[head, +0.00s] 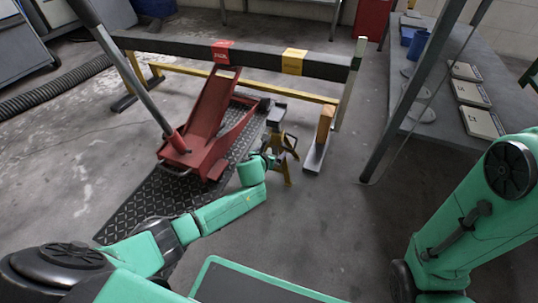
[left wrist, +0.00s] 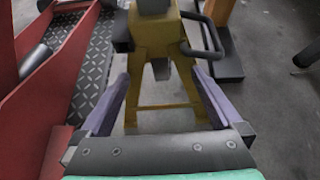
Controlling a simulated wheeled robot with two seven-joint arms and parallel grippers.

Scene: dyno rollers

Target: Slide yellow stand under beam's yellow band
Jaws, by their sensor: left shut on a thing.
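The yellow stand (head: 286,173) stands on the floor in front of the beam (head: 260,56), with a dark post and a looped handle. It shows large in the left wrist view (left wrist: 155,42). My left gripper (head: 272,158) is shut on the stand, its purple-grey fingers (left wrist: 162,88) on either side of the legs. The beam carries a yellow band (head: 294,61) and, to its left, a red band (head: 222,52). The stand is on the near side of the beam, slightly left of the yellow band in the picture. My right gripper is out of frame.
A red floor jack (head: 205,125) on a black tread mat (head: 150,200) stands left of the stand, its arm reaching the red band. A yellow crossbar (head: 290,94) runs low behind. The frame's right foot (head: 316,157) is close right of the stand. A workbench (head: 440,120) stands farther right.

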